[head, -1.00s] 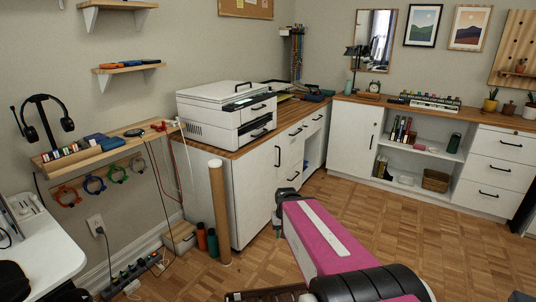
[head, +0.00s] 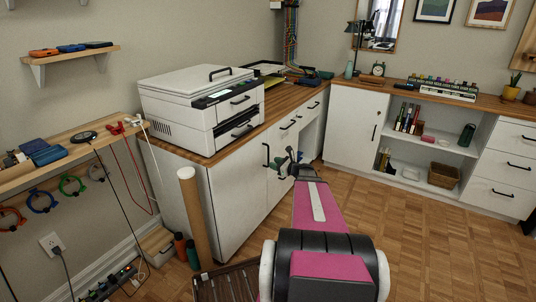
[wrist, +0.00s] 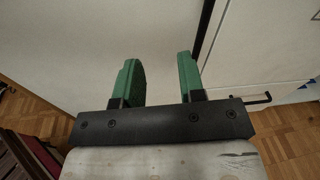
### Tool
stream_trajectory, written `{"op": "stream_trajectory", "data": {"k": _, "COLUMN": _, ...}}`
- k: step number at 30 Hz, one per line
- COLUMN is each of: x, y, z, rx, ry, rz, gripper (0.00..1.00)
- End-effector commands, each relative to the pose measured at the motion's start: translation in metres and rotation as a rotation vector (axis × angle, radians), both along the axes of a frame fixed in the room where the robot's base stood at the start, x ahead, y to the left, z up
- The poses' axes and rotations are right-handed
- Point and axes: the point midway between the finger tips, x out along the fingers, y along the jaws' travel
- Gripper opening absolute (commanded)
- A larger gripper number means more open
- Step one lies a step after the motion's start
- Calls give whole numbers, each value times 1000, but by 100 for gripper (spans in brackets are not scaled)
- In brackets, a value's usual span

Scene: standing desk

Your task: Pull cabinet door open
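The white cabinet (head: 232,200) under the printer has a door with a black vertical handle (head: 266,155). The door looks closed. My gripper (head: 285,163) is in front of this cabinet, just right of that handle in the head view. In the wrist view my gripper's green fingers (wrist: 158,78) are spread apart with nothing between them, facing the white door (wrist: 100,40). A dark upright bar (wrist: 206,22), probably the handle, is beyond the right finger. Contact with the handle cannot be told.
A printer (head: 200,105) stands on the wooden counter. A cardboard tube (head: 196,215) and bottles (head: 187,248) stand on the floor left of the cabinet. Another white cabinet door (head: 352,125) and open shelves (head: 425,150) are at the back right.

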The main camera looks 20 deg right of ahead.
Motion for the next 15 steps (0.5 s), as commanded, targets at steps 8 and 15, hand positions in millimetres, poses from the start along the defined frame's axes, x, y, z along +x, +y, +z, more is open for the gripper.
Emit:
{"op": "stream_trajectory", "data": {"k": 8, "x": 12, "y": -46, "z": 4, "rx": 191, "ry": -9, "rz": -117, "gripper": 37}}
{"op": "stream_trajectory", "data": {"k": 15, "x": 43, "y": -31, "z": 4, "rx": 191, "ry": -10, "rz": -115, "gripper": 37}}
